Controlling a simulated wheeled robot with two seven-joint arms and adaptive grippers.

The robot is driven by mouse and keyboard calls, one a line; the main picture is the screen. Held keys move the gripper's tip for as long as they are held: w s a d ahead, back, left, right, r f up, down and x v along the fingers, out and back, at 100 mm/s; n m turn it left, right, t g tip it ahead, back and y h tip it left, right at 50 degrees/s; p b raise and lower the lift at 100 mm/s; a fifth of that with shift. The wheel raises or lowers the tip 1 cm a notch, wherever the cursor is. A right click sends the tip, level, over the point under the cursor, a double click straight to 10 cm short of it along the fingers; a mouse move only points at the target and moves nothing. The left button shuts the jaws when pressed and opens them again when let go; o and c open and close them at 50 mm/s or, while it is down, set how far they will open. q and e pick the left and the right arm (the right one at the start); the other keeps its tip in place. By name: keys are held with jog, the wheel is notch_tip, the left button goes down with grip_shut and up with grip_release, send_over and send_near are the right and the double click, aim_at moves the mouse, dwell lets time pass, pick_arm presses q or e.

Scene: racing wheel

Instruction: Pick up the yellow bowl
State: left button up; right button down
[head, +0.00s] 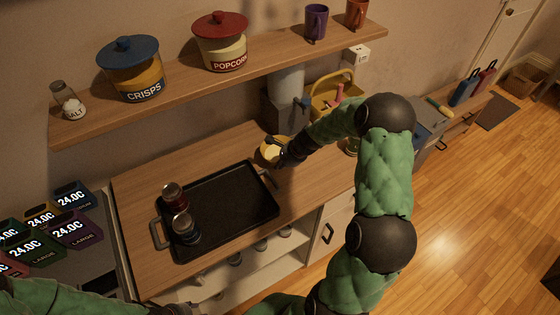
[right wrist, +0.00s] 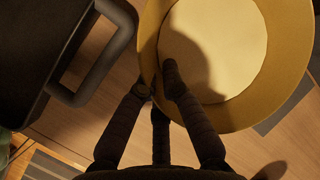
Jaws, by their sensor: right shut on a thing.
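The yellow bowl (head: 270,152) is at the back of the wooden counter, just beyond the black tray. It fills the upper right of the right wrist view (right wrist: 292,88), with a pale inside. My right gripper (head: 284,152) is shut on the bowl's near rim, one dark finger inside the bowl and the others outside. The gripper hides part of the bowl. I cannot tell whether the bowl touches the counter. My left gripper (head: 172,309) is a dark shape cut off by the bottom edge, and its fingers are not clear.
The black tray (head: 235,205) holds two jars (head: 173,196) at its left; its handle is close to the bowl. A yellow basket (head: 325,103) and a grey appliance (head: 280,112) stand behind. A shelf (head: 190,88) with canisters overhangs the back. Counter right of the tray is clear.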

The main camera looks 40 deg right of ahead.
jog(key=shift+r, duration=0.2)
jog(key=shift+r+p, duration=0.4)
jog(key=shift+r, duration=0.35)
jog(key=s+a+r+p, duration=0.3)
jog(key=s+a+r, duration=0.5)
jog(key=s+r, duration=0.3)
jog(key=shift+a+p, duration=0.15)
jog(key=shift+p, duration=0.2)
